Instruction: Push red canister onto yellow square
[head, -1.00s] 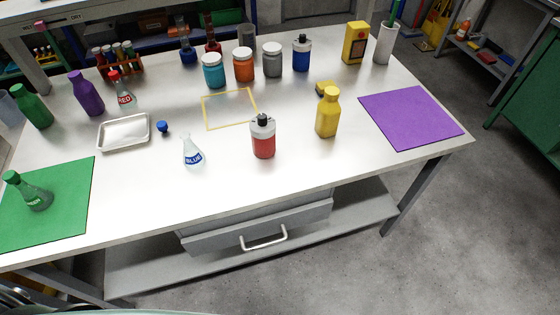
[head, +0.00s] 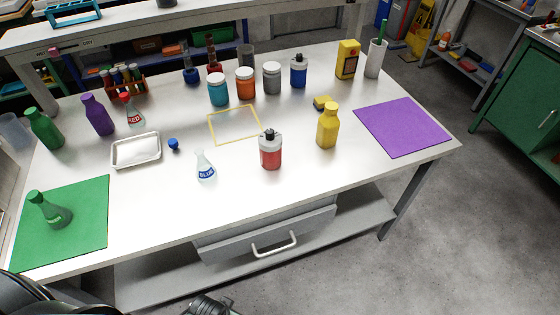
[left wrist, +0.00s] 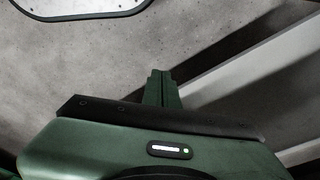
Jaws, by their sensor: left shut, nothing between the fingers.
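The red canister (head: 271,156), with a grey top and black cap, stands upright on the white table in the head view. The yellow square (head: 212,127) is a thin yellow outline on the table, just behind and left of the canister. The canister stands outside the outline, near its front right corner. My left gripper (left wrist: 162,88) shows in the left wrist view with its green fingers shut and empty, over grey floor and away from the canister. My right gripper is not in view.
A blue-labelled flask (head: 205,167) stands left of the canister and a yellow bottle (head: 327,127) right of it. Several jars, including an orange one (head: 245,84), stand behind the square. The table in front of the canister is clear above the drawer (head: 270,232).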

